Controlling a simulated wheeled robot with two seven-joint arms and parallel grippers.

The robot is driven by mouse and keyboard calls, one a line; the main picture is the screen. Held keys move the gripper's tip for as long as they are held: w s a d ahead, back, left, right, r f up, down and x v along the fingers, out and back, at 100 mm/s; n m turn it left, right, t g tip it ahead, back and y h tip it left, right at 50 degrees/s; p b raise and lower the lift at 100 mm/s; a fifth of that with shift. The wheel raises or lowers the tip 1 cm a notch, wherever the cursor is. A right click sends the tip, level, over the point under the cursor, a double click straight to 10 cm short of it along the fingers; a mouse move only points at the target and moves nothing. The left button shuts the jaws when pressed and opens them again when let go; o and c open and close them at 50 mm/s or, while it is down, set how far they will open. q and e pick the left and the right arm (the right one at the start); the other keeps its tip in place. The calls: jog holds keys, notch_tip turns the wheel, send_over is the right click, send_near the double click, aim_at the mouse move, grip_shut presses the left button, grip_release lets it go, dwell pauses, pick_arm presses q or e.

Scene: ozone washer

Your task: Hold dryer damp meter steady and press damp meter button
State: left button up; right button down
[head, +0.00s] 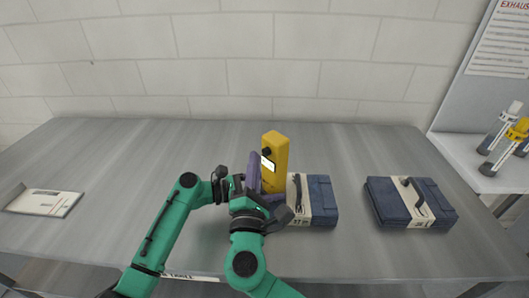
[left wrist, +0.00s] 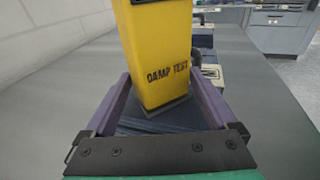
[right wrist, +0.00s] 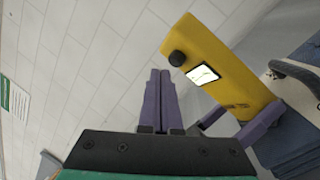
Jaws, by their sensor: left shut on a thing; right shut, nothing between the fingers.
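The yellow damp meter (head: 275,158) is upright near the middle of the table, with a lit screen and a black button on its upper part. My left gripper (head: 272,197) is shut on its lower part; in the left wrist view the purple fingers flank the meter (left wrist: 158,50) at its "DAMP TEST" lettering. My right gripper (head: 254,170) is shut and empty, just left of the meter. In the right wrist view its closed fingertips (right wrist: 160,75) are apart from the black button (right wrist: 176,58), which is to their right. The lit screen (right wrist: 203,74) is below the button.
The table behind the meter is clear up to the white block wall (head: 200,50).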

dwell(0.6)
jog(key=shift+w+d, duration=0.3)
jog(key=shift+w+d, duration=0.35)
jog(key=shift+d, duration=0.05)
dwell(0.9)
jog(key=shift+s+a, duration=0.7)
jog(key=s+a, duration=0.3)
jog(key=shift+s+a, duration=0.25)
dwell(0.6)
